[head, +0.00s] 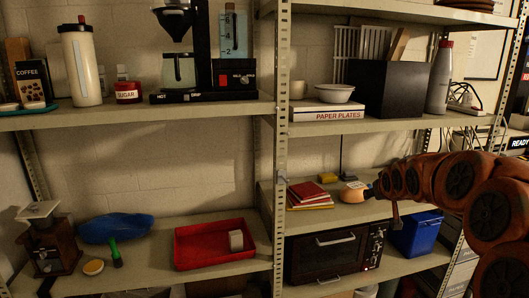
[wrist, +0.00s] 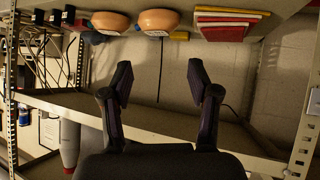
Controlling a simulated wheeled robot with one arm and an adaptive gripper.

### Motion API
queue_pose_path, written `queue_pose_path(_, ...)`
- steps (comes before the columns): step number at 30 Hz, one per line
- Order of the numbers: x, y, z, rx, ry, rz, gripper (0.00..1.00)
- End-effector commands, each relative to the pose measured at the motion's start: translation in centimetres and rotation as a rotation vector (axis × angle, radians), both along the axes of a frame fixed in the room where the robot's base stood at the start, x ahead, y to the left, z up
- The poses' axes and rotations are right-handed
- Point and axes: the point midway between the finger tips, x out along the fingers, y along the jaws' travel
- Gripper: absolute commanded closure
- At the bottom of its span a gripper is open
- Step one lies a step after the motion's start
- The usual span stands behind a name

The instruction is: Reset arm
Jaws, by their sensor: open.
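My arm (head: 430,185) reaches in from the right of the head view, along the right-hand middle shelf. Its end lies just right of a rounded orange item (head: 353,192) with a pale label; the fingers are hard to make out there. In the wrist view, which looks upside down, my gripper (wrist: 160,78) has its two dark fingers spread wide, with nothing between them. Two rounded orange items, a left one (wrist: 108,22) and a right one (wrist: 156,21), show beyond the fingertips, apart from them.
Red books (head: 309,195) lie left of the orange item. A toaster oven (head: 335,255) and blue bin (head: 417,232) stand below. A red tray (head: 215,258) is on the lower left shelf. A metal post (head: 281,150) divides the shelves.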

Motion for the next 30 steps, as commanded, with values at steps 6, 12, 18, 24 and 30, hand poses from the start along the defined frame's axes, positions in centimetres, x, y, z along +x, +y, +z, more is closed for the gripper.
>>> queue_pose_path(6,-8.6,5.4,0.1,0.048,0.206,0.023,0.4)
queue_pose_path(12,-17.7,9.1,-0.9,0.078,0.408,0.03,0.4)
queue_pose_path(18,-27.6,11.8,-1.4,0.105,0.608,0.023,0.4)
queue_pose_path(24,-37.9,13.7,-1.7,0.13,0.808,0.003,0.4)
queue_pose_path(30,-46.6,14.9,-1.8,0.158,0.974,-0.021,0.4)
